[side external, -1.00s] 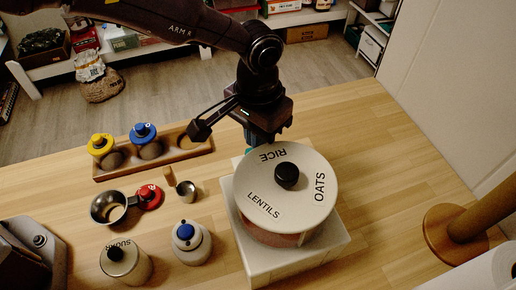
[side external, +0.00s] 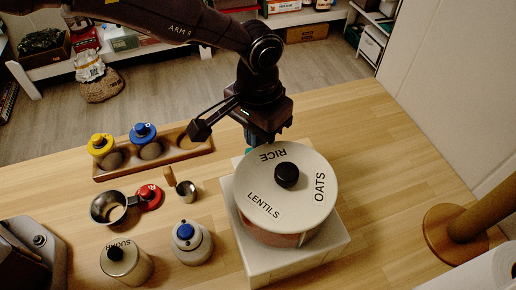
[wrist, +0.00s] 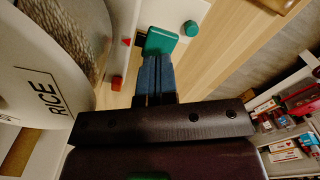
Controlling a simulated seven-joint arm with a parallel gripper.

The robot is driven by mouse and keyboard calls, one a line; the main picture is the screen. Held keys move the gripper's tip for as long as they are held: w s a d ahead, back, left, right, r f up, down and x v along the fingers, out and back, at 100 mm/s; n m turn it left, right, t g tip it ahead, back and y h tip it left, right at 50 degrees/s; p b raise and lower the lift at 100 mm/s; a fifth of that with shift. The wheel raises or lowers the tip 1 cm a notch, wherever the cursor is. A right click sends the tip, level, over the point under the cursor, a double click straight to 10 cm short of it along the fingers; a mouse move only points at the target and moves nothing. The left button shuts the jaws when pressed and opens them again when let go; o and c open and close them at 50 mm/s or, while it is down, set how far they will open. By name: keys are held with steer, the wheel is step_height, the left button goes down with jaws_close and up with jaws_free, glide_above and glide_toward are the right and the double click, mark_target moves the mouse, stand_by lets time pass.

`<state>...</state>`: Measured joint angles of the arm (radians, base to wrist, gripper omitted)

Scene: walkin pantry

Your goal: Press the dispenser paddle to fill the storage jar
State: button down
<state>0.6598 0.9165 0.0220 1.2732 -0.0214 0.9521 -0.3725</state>
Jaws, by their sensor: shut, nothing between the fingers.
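The dispenser (side external: 300,215) is a round drum with a white top marked RICE, OATS and LENTILS and a black knob; it stands on a white base (side external: 262,268). Its RICE side also shows in the wrist view (wrist: 35,75), with grain behind a clear wall. A green paddle (wrist: 160,41) sticks out there, right at my gripper's tips. My gripper (wrist: 157,58) is shut, its blue fingers together and empty. They appear to touch the paddle, but I cannot tell how hard. In the side view, the dispenser's top partly hides the fingertips. I cannot make out the storage jar under the outlet.
A wooden tray (side external: 187,150) holds yellow-topped (side external: 101,145) and blue-topped (side external: 144,133) items. A metal scoop (side external: 107,208), red lid (side external: 150,197), sugar jar (side external: 124,264) and blue-knobbed jar (side external: 191,243) stand left of the dispenser. A wooden holder (side external: 455,232) stands right. Counter beyond the dispenser is clear.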

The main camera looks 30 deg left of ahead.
steer(key=shift+f, duration=0.15)
steer(key=shift+f, duration=0.2)
stand_by(0.3)
steer(key=shift+s+a+f, duration=0.1)
steer(key=shift+f, duration=0.05)
stand_by(1.0)
stand_by(2.0)
steer(key=shift+r, duration=1)
steer(key=shift+r, duration=0.1)
